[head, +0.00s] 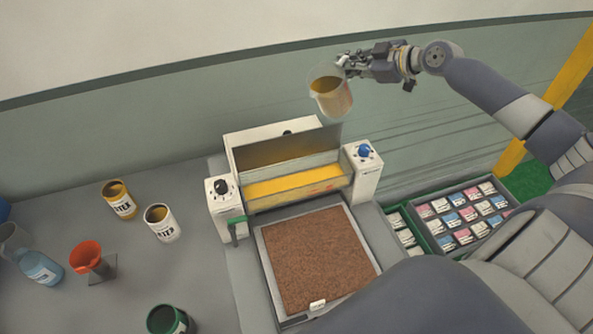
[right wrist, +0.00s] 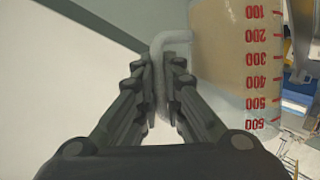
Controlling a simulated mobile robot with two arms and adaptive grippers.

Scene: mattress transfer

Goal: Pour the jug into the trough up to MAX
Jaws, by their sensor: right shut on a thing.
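The clear jug (head: 330,93) holds an amber liquid and hangs in the air above the back right of the machine. My right gripper (head: 350,64) is shut on the jug's handle. In the right wrist view the fingers pinch the pale handle (right wrist: 172,85), and the jug's wall (right wrist: 225,60) shows red scale numbers. The jug looks slightly tilted in the head view; no liquid is seen leaving it. The trough (head: 295,187) is a long channel across the machine with a yellow-orange layer inside. Its MAX mark cannot be read. My left gripper is not in view.
Knob boxes (head: 225,198) and (head: 363,172) flank the trough. A brown mat (head: 318,258) lies in front. Paint tins (head: 119,199) and (head: 161,222), a green tin (head: 170,320), an orange funnel (head: 88,256) and a blue-liquid bottle (head: 40,268) stand left. A packet tray (head: 463,215) lies right.

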